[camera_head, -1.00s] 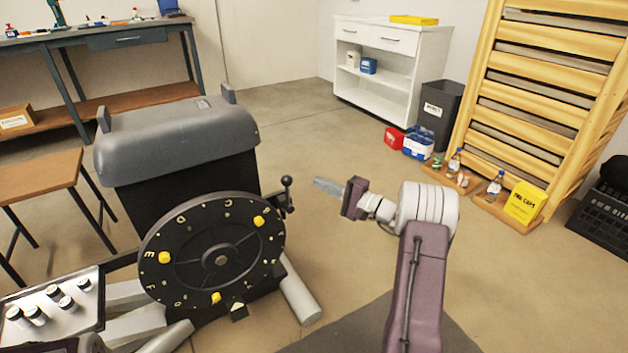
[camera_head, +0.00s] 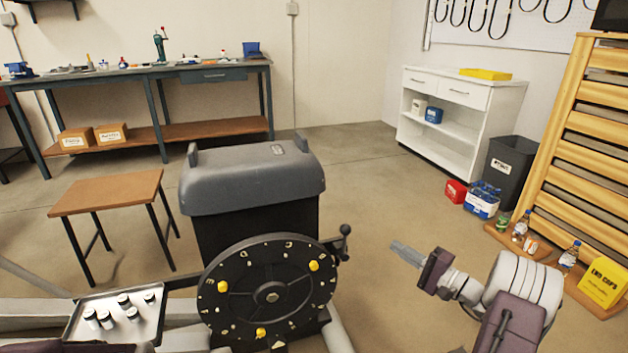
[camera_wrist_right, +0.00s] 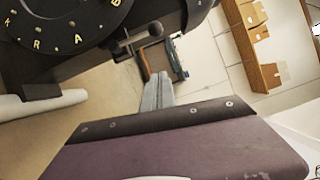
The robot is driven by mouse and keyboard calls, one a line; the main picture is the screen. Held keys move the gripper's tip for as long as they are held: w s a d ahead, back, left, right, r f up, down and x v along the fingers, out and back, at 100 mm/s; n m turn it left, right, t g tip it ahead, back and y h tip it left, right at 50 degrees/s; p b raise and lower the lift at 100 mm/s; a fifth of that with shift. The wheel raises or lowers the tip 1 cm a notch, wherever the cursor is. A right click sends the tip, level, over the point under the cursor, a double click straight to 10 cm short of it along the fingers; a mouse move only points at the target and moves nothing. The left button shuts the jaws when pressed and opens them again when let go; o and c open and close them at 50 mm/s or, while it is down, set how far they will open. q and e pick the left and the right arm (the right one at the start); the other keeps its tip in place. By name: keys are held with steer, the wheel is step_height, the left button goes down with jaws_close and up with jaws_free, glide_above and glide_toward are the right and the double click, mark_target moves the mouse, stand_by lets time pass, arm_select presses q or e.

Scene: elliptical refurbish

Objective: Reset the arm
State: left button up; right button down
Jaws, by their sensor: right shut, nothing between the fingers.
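My right arm comes in from the lower right in the head view. Its gripper (camera_head: 397,247) is shut and empty, held in the air to the right of the elliptical machine (camera_head: 255,180). The machine has a grey cover and a black lettered disc (camera_head: 270,297) with yellow knobs. In the right wrist view the closed grey fingers (camera_wrist_right: 158,92) point away from the camera, and part of the disc (camera_wrist_right: 65,22) shows at upper left. The fingers are apart from the machine's lever with a black ball (camera_head: 345,230). My left gripper is not in view.
A tray (camera_head: 72,330) with several small dark-capped jars is at lower left, near a small wooden table (camera_head: 105,192). A workbench (camera_head: 130,70) stands at the back. A white cabinet (camera_head: 440,140), a black bin (camera_head: 508,170) and a wooden rack (camera_head: 580,150) are on the right.

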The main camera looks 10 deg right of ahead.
steer(key=a+r+n+g+y+p, duration=0.2)
steer(key=a+r+n+g+y, duration=0.3)
steer(key=a, duration=0.6)
steer(key=a+r+n+g+y+p, duration=0.1)
steer(key=a+r+n+g+p, duration=0.1)
steer(key=a+r, duration=0.6)
steer(key=s+a+f+n+g+h+p, duration=0.1)
steer(key=s+a+f+n+g, duration=0.15)
steer(key=s+a, duration=0.35)
steer(key=s+a+f+n+g+h+p, duration=0.1)
steer(key=s+a+n+g, duration=0.1)
steer(key=s+a+g, duration=0.45)
steer(key=s+a+f+n+g+h+p, duration=0.1)
steer(key=s+f+n+g+h+p, duration=0.1)
steer(key=s+f+h, duration=0.55)
steer(key=s+d+f+t+h, duration=0.1)
steer(key=s+d+f+h, duration=0.15)
steer(key=d, duration=0.35)
steer(key=s+d+f+t+h, duration=0.1)
steer(key=d+f+t+h, duration=0.15)
steer(key=d, duration=0.45)
step_height(320, 180, up, 38)
steer(key=p, duration=3.8)
steer(key=shift+w+a+h, duration=0.2)
steer(key=shift+w+h, duration=0.05)
steer(key=shift+h, duration=0.1)
